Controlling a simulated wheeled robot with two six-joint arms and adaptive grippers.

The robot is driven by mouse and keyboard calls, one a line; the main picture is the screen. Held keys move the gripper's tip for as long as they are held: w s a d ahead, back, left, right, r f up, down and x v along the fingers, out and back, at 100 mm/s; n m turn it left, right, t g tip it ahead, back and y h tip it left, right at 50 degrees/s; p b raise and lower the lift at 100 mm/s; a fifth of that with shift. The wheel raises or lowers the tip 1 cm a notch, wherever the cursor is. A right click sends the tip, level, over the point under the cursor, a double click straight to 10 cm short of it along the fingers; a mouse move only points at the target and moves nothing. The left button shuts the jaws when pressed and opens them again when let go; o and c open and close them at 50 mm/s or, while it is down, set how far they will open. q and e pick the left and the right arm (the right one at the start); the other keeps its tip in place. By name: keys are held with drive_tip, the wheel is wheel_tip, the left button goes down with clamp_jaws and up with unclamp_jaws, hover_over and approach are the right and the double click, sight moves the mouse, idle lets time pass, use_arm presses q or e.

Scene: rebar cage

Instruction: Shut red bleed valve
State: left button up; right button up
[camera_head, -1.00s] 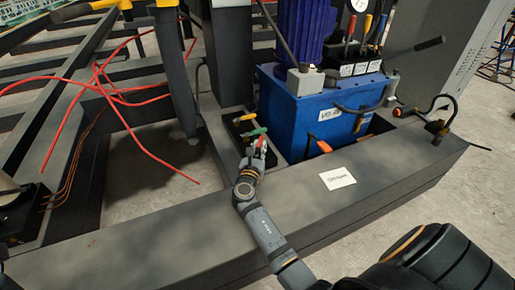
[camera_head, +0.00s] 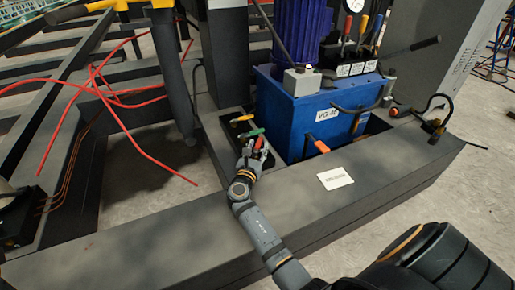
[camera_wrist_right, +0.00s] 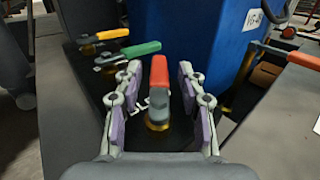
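The red bleed valve has a red lever handle (camera_wrist_right: 158,80) on a brass stem. In the wrist view it stands between the two fingers of my right gripper (camera_wrist_right: 159,70), which is open, with a visible gap on the left side. In the head view the red handle (camera_head: 259,143) shows small at the fingertips of my right gripper (camera_head: 251,153), in front of the blue tank. Contact with the fingers cannot be told. My left gripper is not in view.
A green lever (camera_wrist_right: 128,53) and a yellow lever (camera_wrist_right: 104,35) sit just left of the red one. The blue tank (camera_head: 290,122) stands behind. An orange-handled lever (camera_head: 321,147) is to the right. Red hoses (camera_head: 120,110) hang at the left. A dark beam (camera_head: 150,235) runs in front.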

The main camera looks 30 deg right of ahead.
sight(257, 147)
wheel_tip(257, 147, up, 10)
idle(0.5)
drive_tip(key=shift+c, duration=0.4)
